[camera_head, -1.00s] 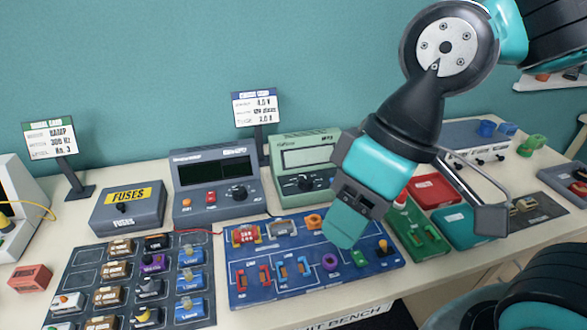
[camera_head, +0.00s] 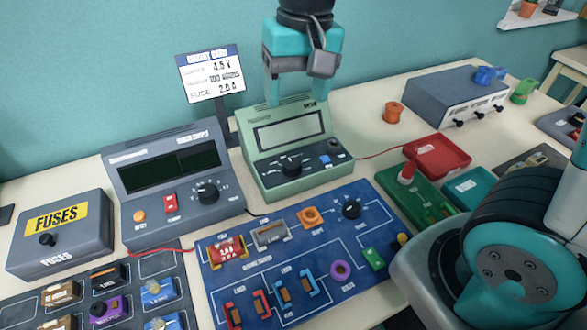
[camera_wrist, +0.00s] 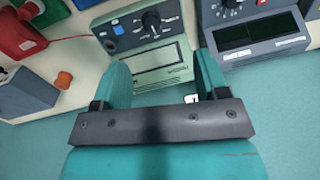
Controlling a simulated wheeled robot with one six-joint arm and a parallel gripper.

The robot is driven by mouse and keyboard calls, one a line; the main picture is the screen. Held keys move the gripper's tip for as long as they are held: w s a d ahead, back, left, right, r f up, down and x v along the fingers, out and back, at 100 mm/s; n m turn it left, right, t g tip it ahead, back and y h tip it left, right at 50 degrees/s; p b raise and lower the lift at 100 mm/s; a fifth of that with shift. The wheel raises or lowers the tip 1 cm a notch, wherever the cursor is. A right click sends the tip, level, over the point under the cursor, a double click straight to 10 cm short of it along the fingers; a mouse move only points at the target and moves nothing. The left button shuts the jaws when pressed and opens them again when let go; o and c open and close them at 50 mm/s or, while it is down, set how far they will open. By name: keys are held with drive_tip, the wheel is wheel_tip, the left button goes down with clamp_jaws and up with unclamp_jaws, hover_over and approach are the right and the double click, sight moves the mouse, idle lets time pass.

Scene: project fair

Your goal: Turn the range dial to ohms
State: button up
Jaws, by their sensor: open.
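The green meter (camera_head: 284,145) stands on the bench with a blank pale screen. Its black dial (camera_head: 291,166) is on the sloped front panel below the screen; the markings around it are too small to read. In the wrist view the dial (camera_wrist: 151,20) appears at the top, with the meter upside down. My gripper (camera_head: 304,92) is open and empty, pointing down at the meter's top back edge, above and behind the dial. In the wrist view the open fingers (camera_wrist: 162,78) frame the meter's screen side. They are apart from the dial.
A grey power supply (camera_head: 180,175) with its own dial stands to the left, beside a fuse box (camera_head: 62,235). A circuit card sign (camera_head: 212,75) stands behind. The blue circuit board (camera_head: 270,235) lies in front. An orange spool (camera_head: 393,113) and red tray (camera_head: 440,157) are right.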

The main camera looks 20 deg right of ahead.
sight(292, 163)
drive_tip(key=w+f+m, duration=0.1)
drive_tip(key=f, duration=0.5)
drive_tip(key=w+f+m, duration=0.1)
drive_tip(key=w+f, duration=0.1)
drive_tip(key=f, duration=0.5)
drive_tip(key=w+d+f+m+h, duration=0.1)
drive_tip(key=f, duration=0.6)
drive_tip(key=shift+w+d+m, duration=0.1)
drive_tip(key=shift+w+m, duration=0.2)
drive_tip(key=shift+r, duration=0.1)
drive_tip(key=c, duration=0.9)
